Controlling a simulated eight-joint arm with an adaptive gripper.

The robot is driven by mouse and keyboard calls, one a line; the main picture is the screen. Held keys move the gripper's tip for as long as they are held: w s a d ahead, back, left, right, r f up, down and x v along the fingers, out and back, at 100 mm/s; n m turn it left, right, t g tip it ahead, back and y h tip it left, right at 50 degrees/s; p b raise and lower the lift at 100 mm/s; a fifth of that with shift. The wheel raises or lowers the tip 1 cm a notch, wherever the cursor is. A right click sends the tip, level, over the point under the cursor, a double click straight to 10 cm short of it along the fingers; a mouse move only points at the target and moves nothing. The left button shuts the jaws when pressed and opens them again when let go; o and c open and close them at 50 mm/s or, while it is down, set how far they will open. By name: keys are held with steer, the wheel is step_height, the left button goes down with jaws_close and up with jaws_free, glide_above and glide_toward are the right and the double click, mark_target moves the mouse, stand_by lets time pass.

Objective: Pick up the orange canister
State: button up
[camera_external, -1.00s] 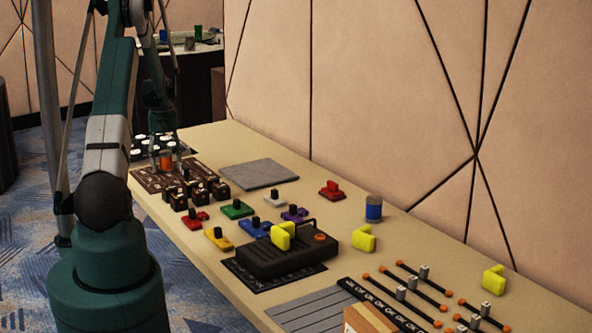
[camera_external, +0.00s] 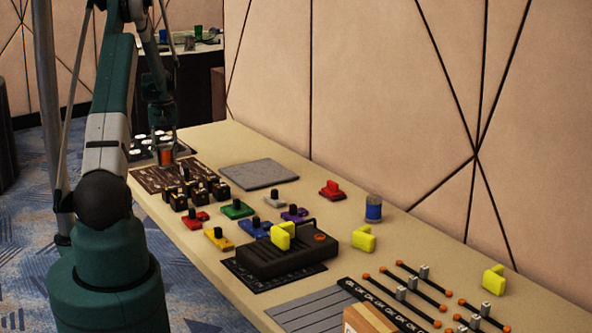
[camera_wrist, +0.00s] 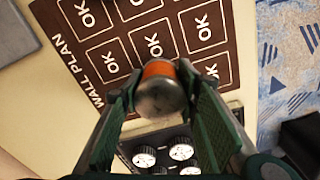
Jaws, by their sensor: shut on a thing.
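The orange canister (camera_wrist: 160,90) is a short cylinder with a metal-grey end and an orange band. In the wrist view it sits between the two green fingers of my gripper (camera_wrist: 162,100), which touch it on both sides. In the external view the canister (camera_external: 165,155) shows as a small orange patch at the far end of the table, inside my gripper (camera_external: 164,150). My gripper is shut on it. It appears to be above the brown wall-plan board (camera_wrist: 130,55), which has squares marked OK. The fingers hide part of the canister's sides.
A dark panel with white knobs (camera_wrist: 181,152) lies just beside the board. A grey slab (camera_external: 258,173) is to the right on the table. Several dark blocks (camera_external: 180,201) and coloured knobbed pieces (camera_external: 237,209) stand nearer. The patterned wall (camera_external: 400,110) runs along the table's right side.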

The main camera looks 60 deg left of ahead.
mark_target(165, 145)
step_height(165, 145, up, 8)
steer(key=shift+f+p, duration=0.25)
steer(key=shift+p, duration=0.25)
stand_by(0.5)
